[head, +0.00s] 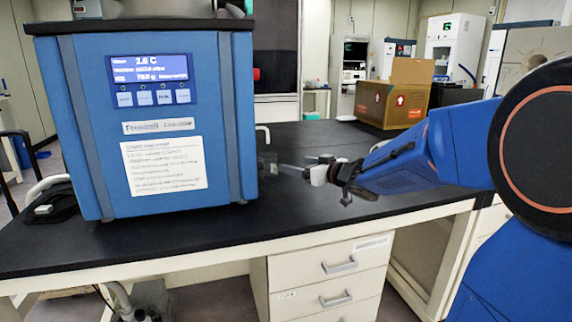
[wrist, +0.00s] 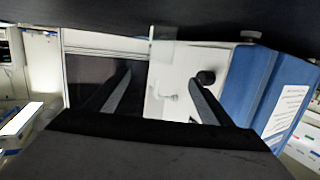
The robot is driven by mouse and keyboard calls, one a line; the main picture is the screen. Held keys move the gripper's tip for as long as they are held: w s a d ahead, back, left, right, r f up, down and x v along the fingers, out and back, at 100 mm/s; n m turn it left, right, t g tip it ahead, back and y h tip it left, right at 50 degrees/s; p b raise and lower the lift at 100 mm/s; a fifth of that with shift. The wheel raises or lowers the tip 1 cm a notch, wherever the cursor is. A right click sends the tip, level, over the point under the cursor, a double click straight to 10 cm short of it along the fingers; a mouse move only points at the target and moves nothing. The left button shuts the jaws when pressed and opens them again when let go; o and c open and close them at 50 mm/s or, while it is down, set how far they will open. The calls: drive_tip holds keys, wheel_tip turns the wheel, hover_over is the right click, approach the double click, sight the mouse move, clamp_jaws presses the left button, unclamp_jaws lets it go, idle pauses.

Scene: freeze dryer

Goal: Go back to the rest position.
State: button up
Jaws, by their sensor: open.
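The blue freeze dryer (head: 218,110) stands on the black bench, its lit display (head: 150,75) and buttons facing me. My gripper (head: 290,170) is just right of the dryer's lower right side, low over the bench, with my blue arm reaching in from the right. In the wrist view my gripper (wrist: 158,78) shows two dark fingers spread apart, with nothing held between them. A round black knob (wrist: 206,77) shows close to the tip of the right finger; I cannot tell whether they touch. The dryer's blue front (wrist: 248,82) is at the right there.
A cardboard box (head: 392,103) stands at the bench's back right. White drawers (head: 325,272) are under the bench. A white pipe-like handle (head: 48,187) and a black item lie left of the dryer.

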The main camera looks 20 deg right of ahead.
drive_tip(key=s+d+f+m+g+h, duration=0.1)
drive_tip(key=s+d+h, duration=0.1)
drive_tip(key=s, duration=0.3)
drive_tip(key=s+d+f+m+g+h, duration=0.1)
drive_tip(key=s+d+m+h, duration=0.1)
drive_tip(key=s+d+h, duration=0.1)
drive_tip(key=s+d+f+m+h, duration=0.1)
drive_tip(key=s+d+m+h, duration=0.1)
drive_tip(key=s, duration=0.6)
drive_tip(key=shift+d+f+g+h, duration=0.15)
drive_tip(key=shift+g+h, duration=0.25)
drive_tip(key=shift+h, duration=0.5)
drive_tip(key=s+a+f+g, duration=0.2)
drive_tip(key=s+f, duration=0.2)
drive_tip(key=s, duration=0.4)
drive_tip(key=s+a+f+g+y, duration=0.1)
drive_tip(key=s+a+f+g, duration=0.1)
drive_tip(key=s, duration=0.6)
drive_tip(key=s+a+f+g+y, duration=0.1)
drive_tip(key=s+a+f+g, duration=0.2)
drive_tip(key=s, duration=0.6)
wheel_tip(320, 180, down, 3)
drive_tip(key=shift+r, duration=0.2)
